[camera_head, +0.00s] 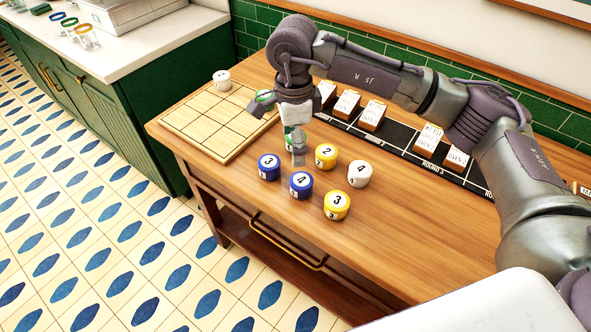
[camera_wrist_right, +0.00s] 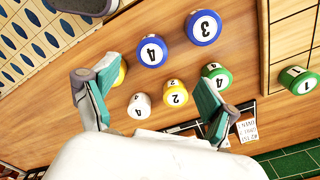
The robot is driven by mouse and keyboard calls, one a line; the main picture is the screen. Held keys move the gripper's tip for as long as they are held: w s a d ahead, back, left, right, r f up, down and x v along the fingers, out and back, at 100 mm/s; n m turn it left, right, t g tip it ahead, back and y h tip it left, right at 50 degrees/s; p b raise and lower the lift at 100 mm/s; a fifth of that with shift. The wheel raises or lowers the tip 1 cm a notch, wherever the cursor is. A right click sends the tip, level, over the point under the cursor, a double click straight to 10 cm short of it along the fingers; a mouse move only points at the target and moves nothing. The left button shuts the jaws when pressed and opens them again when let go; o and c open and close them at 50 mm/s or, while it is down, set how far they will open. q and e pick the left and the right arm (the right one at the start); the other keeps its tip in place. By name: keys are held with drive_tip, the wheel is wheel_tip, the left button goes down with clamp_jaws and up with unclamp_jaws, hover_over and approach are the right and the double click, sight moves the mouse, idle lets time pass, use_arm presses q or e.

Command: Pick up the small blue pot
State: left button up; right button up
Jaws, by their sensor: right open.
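Two similar-sized blue pots with white numbered lids stand upright on the wooden counter: one marked 3 (camera_head: 269,167) and one marked 4 (camera_head: 301,186). I cannot tell which is the small one. In the right wrist view the pot marked 3 (camera_wrist_right: 204,27) and the pot marked 4 (camera_wrist_right: 151,50) are at the top, beyond the fingers. My right gripper (camera_head: 297,150) is open and empty above the counter, just behind the blue pots. Its green-padded fingers (camera_wrist_right: 153,105) are spread wide. My left gripper is out of view.
Yellow pots marked 2 (camera_head: 326,156) and 3 (camera_head: 337,205) and a white pot (camera_head: 358,173) stand close to the blue ones. A green pot (camera_wrist_right: 217,76) is partly behind a finger. A gridded wooden board (camera_head: 190,127) lies left. A black strip with card holders (camera_head: 395,135) runs behind.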

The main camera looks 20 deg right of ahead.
drive_tip(key=p, duration=0.2)
hover_over(301, 180)
drive_tip(key=a, duration=0.1)
wheel_tip(301, 180, down, 6)
drive_tip(key=shift+r, duration=0.1)
drive_tip(key=shift+w+f, duration=0.15)
drive_tip(key=shift+f, duration=0.8)
drive_tip(key=shift+s+d+f+p, duration=0.1)
drive_tip(key=shift+d+f+p, duration=0.1)
drive_tip(key=shift+f+p, duration=0.3)
drive_tip(key=shift+s+d+f+p, duration=0.1)
drive_tip(key=shift+d+f+p, duration=0.15)
drive_tip(key=shift+f, duration=0.35)
wheel_tip(301, 180, down, 2)
drive_tip(key=shift+d+f+p, duration=0.1)
drive_tip(key=shift+f+p, duration=0.1)
drive_tip(key=shift+p, duration=0.1)
drive_tip(key=shift+f, duration=0.4)
drive_tip(key=shift+c, duration=0.3)
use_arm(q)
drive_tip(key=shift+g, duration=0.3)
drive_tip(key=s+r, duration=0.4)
use_arm(e)
drive_tip(key=shift+w, duration=0.1)
drive_tip(key=c, duration=1.3)
